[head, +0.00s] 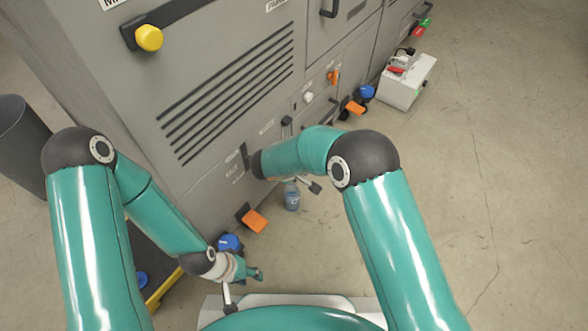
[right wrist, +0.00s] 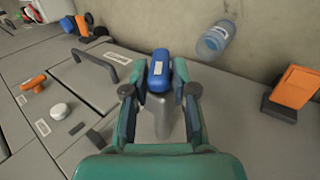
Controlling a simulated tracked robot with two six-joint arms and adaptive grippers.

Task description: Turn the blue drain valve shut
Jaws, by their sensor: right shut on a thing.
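The blue drain valve's handle (right wrist: 159,72) shows in the right wrist view, on a grey stem (right wrist: 160,118). My right gripper (right wrist: 159,92) is shut on it, one finger on each side. In the head view my right arm hides the valve and most of that gripper. My left gripper (head: 256,273) is low, beside an orange pedal and a blue part at the machine's foot. It is too small to tell whether it is open or shut.
The grey machine (head: 215,55) fills the upper left. A white box (head: 405,82) stands farther back. The floor at right is clear.

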